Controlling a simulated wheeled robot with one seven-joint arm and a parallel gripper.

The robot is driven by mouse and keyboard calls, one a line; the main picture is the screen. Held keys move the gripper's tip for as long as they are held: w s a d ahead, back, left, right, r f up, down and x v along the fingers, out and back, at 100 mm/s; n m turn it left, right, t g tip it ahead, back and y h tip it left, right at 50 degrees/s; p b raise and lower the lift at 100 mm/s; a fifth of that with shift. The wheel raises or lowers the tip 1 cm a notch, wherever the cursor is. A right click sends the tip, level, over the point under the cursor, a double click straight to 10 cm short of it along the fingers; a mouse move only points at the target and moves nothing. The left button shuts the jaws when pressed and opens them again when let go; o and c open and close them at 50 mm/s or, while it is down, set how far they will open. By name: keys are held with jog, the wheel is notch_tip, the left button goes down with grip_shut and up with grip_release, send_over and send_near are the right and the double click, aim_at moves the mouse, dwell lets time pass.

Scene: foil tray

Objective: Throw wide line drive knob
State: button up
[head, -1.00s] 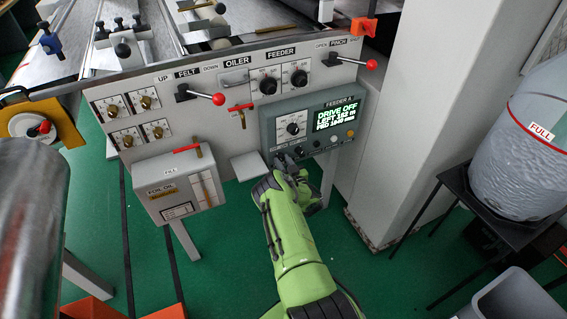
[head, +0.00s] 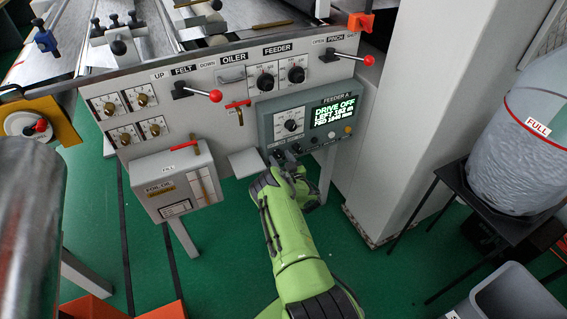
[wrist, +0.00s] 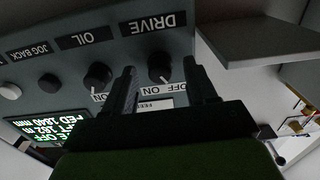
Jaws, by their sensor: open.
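The dark round drive knob (wrist: 160,66) sits on the grey feeder panel (head: 265,125) beside the DRIVE label, which reads upside down in the wrist view. My gripper (wrist: 160,78) is open, with one dark finger on each side of the knob in that view. I cannot tell whether either finger touches it. In the head view my gripper (head: 282,158) is at the panel's lower left corner and hides the knob. The panel's screen (head: 333,110) reads DRIVE OFF.
An OIL knob (wrist: 97,76) sits close beside one finger, with a jog back button (wrist: 49,83) beyond it. A grey ledge (wrist: 255,42) juts out on the other side. A foil oil box (head: 175,182) stands left of my arm.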

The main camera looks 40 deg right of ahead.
jog(key=p+v, duration=0.8)
jog(key=v, duration=0.7)
jog(key=shift+s, duration=0.35)
jog(key=shift+w+a+r, duration=0.1)
